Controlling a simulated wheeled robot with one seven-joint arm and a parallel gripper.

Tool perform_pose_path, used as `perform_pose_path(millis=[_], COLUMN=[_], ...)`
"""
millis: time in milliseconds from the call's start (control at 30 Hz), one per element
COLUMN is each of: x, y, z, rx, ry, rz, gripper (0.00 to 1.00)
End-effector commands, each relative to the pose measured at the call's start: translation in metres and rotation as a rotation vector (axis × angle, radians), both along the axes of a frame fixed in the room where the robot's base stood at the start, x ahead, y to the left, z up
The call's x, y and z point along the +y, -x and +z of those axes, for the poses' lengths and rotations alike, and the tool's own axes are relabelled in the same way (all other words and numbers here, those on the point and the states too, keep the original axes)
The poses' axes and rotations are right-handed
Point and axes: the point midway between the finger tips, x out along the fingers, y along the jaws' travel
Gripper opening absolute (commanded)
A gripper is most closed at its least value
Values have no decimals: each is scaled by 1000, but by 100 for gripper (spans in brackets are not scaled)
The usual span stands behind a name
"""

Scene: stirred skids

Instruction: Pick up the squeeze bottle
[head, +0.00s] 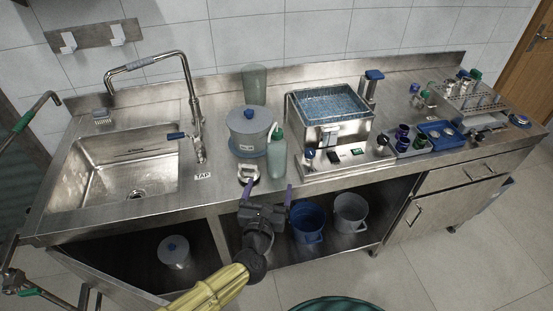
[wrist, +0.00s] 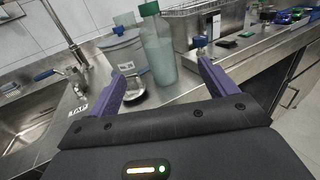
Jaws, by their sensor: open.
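The squeeze bottle (head: 276,158) is pale green and translucent with a green cap. It stands upright on the steel counter, right of a lidded pot. In the wrist view the bottle (wrist: 159,50) stands beyond my fingers, roughly between them in the picture. My gripper (head: 264,194) is open and empty at the counter's front edge, short of the bottle and not touching it. In the wrist view its two purple fingers (wrist: 161,82) are spread wide. The bottle's base is clear of the fingers.
A grey lidded pot (head: 247,131) stands close left of the bottle, with a small round metal item (head: 248,172) in front. A water bath (head: 330,112) stands to the right. A sink (head: 120,170) with a tall tap is at left. Buckets (head: 307,223) sit on the lower shelf.

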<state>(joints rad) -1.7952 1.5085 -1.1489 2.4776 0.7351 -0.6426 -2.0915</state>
Motion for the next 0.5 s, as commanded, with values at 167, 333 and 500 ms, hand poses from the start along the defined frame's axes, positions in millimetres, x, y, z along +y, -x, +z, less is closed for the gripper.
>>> perform_pose_path(millis=[167, 333, 500], x=[1, 0, -2], y=[0, -1, -15], z=[2, 1, 2], rx=[-4, -2, -1], ry=[6, 4, 3], rz=[3, 1, 0], gripper=[85, 85, 85])
